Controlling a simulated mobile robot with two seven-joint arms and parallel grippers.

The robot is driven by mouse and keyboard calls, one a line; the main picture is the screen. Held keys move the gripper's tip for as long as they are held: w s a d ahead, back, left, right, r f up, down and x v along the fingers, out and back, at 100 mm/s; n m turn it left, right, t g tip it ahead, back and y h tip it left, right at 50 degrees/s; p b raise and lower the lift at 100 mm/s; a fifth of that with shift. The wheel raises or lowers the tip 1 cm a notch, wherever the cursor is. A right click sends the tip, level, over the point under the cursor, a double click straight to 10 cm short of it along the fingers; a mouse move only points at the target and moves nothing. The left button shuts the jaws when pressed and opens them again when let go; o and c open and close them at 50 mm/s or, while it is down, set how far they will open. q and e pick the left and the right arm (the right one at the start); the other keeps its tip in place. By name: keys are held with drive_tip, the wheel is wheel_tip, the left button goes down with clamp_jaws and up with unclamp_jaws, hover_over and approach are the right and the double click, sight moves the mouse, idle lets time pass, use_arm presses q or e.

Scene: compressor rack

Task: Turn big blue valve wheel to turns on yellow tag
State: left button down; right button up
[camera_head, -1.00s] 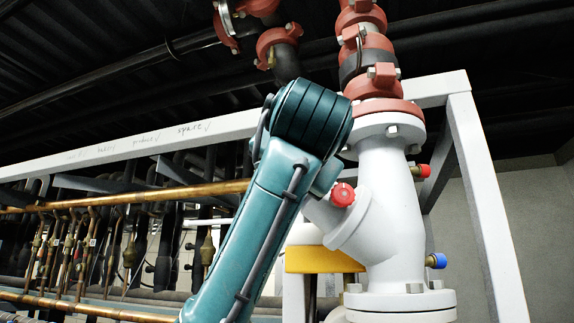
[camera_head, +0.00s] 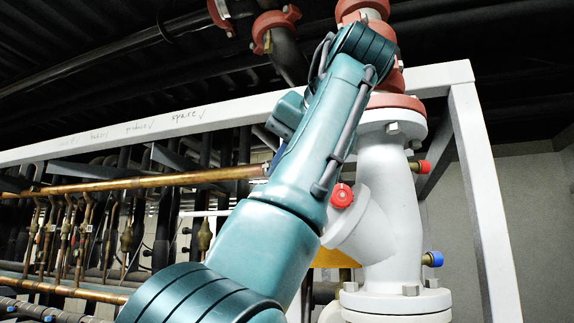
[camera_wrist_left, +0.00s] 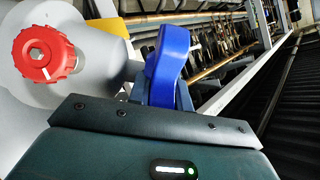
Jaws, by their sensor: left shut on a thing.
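The blue valve wheel (camera_wrist_left: 170,55) shows in the left wrist view as a thick blue rim section, seen nearly edge-on. My left gripper (camera_wrist_left: 163,92) is shut on this rim; its fingers are mostly hidden behind the dark wrist edge. In the head view my left arm crosses the middle and covers most of the wheel and the gripper. A yellow piece (camera_head: 335,258) shows beside the arm and also at the top of the left wrist view (camera_wrist_left: 108,26). I cannot tell whether it is the tag, and no writing on it is readable. My right gripper is not in view.
A white valve body (camera_head: 392,205) with a red cap (camera_head: 342,195) stands close to my arm. The red cap is also large in the wrist view (camera_wrist_left: 44,53). A white frame (camera_head: 485,200) and copper pipes (camera_head: 140,183) surround the space.

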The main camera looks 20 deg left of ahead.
use_arm(q)
drive_tip(key=shift+r, duration=0.1)
idle(0.3)
drive_tip(key=c, duration=1.3)
unclamp_jaws()
drive_tip(key=shift+w, duration=0.1)
